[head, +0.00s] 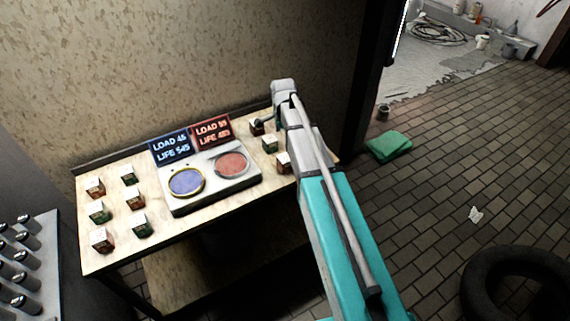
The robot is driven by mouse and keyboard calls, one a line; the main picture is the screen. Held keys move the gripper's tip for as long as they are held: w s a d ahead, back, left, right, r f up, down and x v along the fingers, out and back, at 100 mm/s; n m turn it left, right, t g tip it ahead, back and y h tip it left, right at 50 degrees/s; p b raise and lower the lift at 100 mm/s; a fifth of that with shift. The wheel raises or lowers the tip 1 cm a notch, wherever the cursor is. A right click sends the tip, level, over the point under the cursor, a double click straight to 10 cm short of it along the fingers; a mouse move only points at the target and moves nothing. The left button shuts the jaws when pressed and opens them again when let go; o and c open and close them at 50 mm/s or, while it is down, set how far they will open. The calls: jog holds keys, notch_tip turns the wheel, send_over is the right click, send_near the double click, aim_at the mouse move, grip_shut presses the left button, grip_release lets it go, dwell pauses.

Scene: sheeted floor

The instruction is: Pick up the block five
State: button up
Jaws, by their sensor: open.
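Small cube blocks with red or green sides and pale tops stand on a light wooden table (210,216). The marks on them are too small to read, so I cannot tell which is block five. On the left are several blocks, including a red one (95,188), a green one (129,176) and a front red one (102,241). On the right are a red block (256,128), a green block (269,146) and another red block (284,164).
A grey device with a blue disc (187,182) and a red disc (232,165) sits mid-table, with two display signs behind it. A wall backs the table. A green cloth (389,146) and a tire (515,284) lie on the open tiled floor at right.

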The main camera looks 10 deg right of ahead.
aim_at(285, 157)
jog(key=shift+f, duration=0.15)
notch_tip(285, 157, down, 8)
jog(key=b, duration=0.8)
jog(key=shift+f+b, duration=0.15)
jog(key=shift+b, duration=0.15)
jog(key=shift+f, duration=0.1)
jog(key=f+b, duration=0.3)
jog(key=shift+d+f, duration=0.2)
jog(key=shift+d, duration=0.1)
jog(key=shift+f+b, duration=0.85)
jog(key=shift+b, duration=0.25)
jog(key=c, duration=1.2)
jog(key=shift+r, duration=0.15)
